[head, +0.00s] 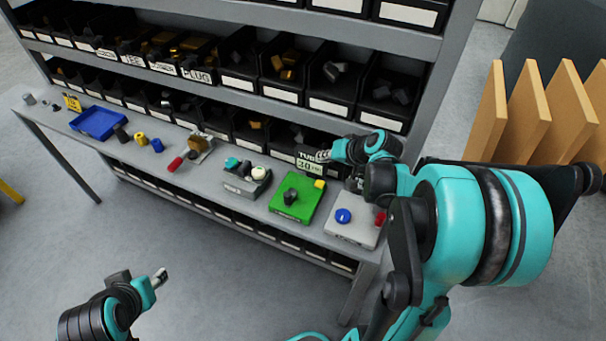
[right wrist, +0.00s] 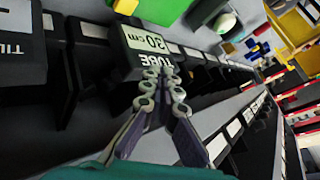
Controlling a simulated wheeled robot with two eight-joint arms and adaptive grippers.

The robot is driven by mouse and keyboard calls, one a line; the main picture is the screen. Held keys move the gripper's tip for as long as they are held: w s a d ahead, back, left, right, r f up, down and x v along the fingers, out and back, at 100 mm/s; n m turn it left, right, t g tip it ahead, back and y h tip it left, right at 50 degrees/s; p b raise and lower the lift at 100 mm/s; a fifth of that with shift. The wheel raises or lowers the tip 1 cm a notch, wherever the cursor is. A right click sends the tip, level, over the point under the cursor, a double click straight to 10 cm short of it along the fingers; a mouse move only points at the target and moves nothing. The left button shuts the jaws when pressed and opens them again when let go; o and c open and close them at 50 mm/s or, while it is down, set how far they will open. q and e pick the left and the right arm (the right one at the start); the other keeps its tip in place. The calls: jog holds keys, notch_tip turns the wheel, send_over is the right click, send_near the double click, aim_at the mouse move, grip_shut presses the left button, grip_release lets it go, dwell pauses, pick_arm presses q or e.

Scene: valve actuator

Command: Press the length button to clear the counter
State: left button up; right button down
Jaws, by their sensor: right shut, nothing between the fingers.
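A small dark counter box with a lit display reading "30 cm" and a "TUBE" label (head: 309,165) stands at the back of the bench, against the lower bins. The counter's display also shows in the right wrist view (right wrist: 148,42). My right gripper (head: 322,156) is shut and empty, with its tips right at the counter. In the right wrist view the closed fingertips (right wrist: 157,73) overlap the "TUBE" label edge; whether they touch cannot be told. No length button can be made out there. My left gripper (head: 160,278) is over the floor, away from the bench.
A grey box with a blue knob (head: 343,216) and red part, a green plate (head: 284,206), and a grey block with a round white top (head: 246,184) stand along the bench. A red-handled clamp (head: 175,164) and blue tray (head: 98,123) lie left. Bins (head: 335,100) line the shelves behind.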

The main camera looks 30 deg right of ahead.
aim_at(322, 184)
jog(key=shift+d, duration=0.1)
dwell(0.3)
notch_tip(322, 184, down, 9)
jog(key=b, duration=0.7)
jog(key=shift+r, duration=0.1)
dwell(1.1)
jog(key=shift+f+b, duration=0.35)
jog(key=shift+b, duration=0.15)
